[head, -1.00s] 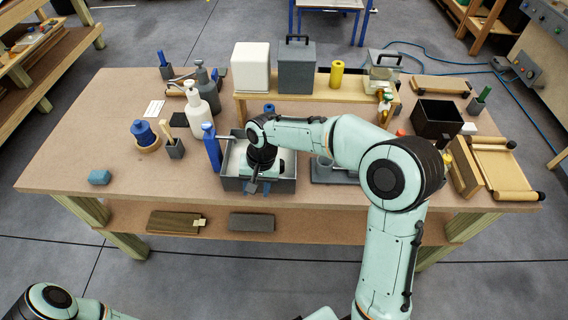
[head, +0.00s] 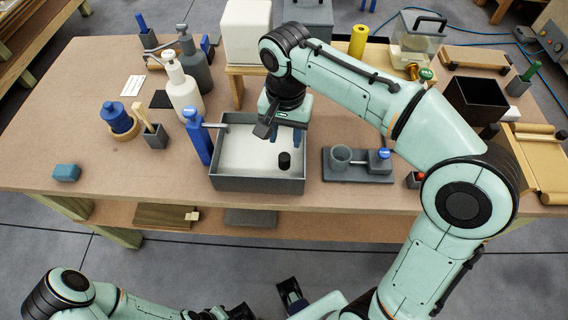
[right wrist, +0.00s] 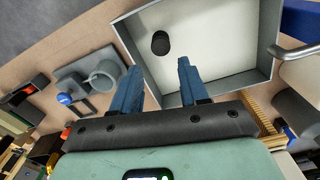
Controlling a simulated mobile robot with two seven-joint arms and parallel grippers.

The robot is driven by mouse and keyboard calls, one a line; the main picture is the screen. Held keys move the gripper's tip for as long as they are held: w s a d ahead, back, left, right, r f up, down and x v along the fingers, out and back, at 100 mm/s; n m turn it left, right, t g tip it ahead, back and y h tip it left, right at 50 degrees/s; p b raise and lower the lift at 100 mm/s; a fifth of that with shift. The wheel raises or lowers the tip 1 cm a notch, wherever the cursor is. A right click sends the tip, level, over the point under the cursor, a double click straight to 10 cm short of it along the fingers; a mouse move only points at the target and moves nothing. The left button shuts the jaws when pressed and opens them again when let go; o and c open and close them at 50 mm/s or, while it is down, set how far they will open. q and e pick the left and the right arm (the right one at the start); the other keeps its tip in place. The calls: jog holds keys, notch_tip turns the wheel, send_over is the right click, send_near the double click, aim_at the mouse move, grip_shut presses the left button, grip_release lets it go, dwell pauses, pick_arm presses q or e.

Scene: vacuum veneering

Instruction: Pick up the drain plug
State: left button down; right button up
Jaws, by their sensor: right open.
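The drain plug is a small black cylinder (head: 284,161) standing on the white floor of a grey tray (head: 258,184), toward its right side. The right wrist view also shows the plug (right wrist: 160,43) just beyond the fingertips. My right gripper (head: 286,141) is open, with its blue fingers pointing down over the back right of the tray. In the right wrist view its fingers (right wrist: 160,68) are apart with nothing between them, and the plug is clear of both. My left gripper (head: 291,297) is low at the bottom edge, partly cut off; its jaw state is unclear.
A grey fixture with a cup (head: 341,157) sits right of the tray. A raised wooden shelf is behind. The front left of the table is mostly clear.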

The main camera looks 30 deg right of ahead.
aim_at(284, 156)
jog(key=f, duration=0.4)
jog(key=shift+s+f+b, duration=0.25)
jog(key=shift+f+b, duration=0.15)
jog(key=shift+w+f, duration=0.1)
jog(key=shift+f, duration=0.4)
notch_tip(284, 156, down, 5)
jog(key=shift+w+a+f+b, duration=0.1)
jog(key=shift+b, duration=0.35)
jog(key=shift+c, duration=0.2)
jog(key=c, duration=0.8)
